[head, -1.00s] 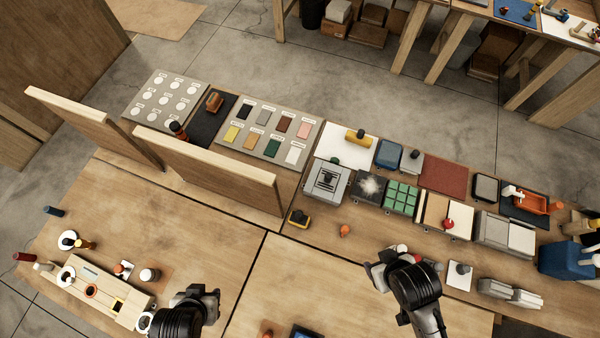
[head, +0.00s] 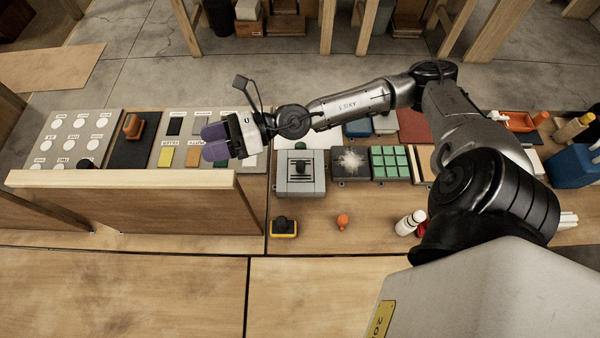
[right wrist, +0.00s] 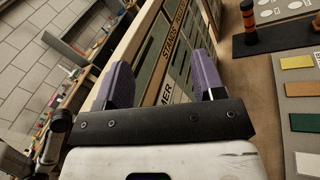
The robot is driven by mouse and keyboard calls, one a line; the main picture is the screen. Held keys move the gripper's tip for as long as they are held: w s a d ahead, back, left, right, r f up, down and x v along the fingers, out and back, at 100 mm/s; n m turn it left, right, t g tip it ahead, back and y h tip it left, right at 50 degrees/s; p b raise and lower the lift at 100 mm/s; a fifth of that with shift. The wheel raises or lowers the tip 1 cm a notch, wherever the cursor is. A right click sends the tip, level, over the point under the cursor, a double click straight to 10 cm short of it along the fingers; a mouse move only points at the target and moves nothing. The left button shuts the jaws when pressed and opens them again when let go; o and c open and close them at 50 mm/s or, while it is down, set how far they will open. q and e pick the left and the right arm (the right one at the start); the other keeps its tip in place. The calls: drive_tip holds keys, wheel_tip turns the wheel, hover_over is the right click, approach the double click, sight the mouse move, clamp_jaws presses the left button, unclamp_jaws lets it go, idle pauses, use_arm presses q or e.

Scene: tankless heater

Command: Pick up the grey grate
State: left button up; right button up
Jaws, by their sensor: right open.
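My right gripper (head: 208,141) has purple fingers, spread apart and empty. It hangs over the board of colour swatches (head: 193,157), left of a squat grey unit (head: 299,187) with a dark knob on top. I cannot tell for sure which thing is the grey grate; this grey unit is one possible match. In the right wrist view, the open fingers (right wrist: 160,75) face a panel with slots and printed labels (right wrist: 168,45), and nothing is between them. My left gripper is not in view.
A wooden divider (head: 130,179) stands in front of the swatch board. A green-tiled block (head: 390,162), a yellow-and-black item (head: 284,228), an orange knob (head: 342,221) and a white bottle (head: 410,222) are on the bench. The front bench top (head: 310,290) is clear.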

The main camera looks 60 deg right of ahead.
wheel_tip(320, 180, down, 8)
drive_tip(key=s+d+n+g+h, duration=0.2)
drive_tip(key=s+n+g, duration=0.1)
drive_tip(key=n+g, duration=0.35)
drive_tip(key=n+g+h+b, duration=0.2)
drive_tip(key=n+g+h, duration=0.4)
drive_tip(key=n+h, duration=0.4)
hover_over(301, 163)
wheel_tip(301, 163, down, 11)
drive_tip(key=shift+m+h, duration=0.25)
drive_tip(key=shift+h, duration=0.15)
wheel_tip(301, 163, down, 8)
drive_tip(key=shift+a+r, duration=0.15)
drive_tip(key=shift+r, duration=0.05)
drive_tip(key=shift+f+p, duration=0.45)
drive_tip(key=shift+f, duration=2.6)
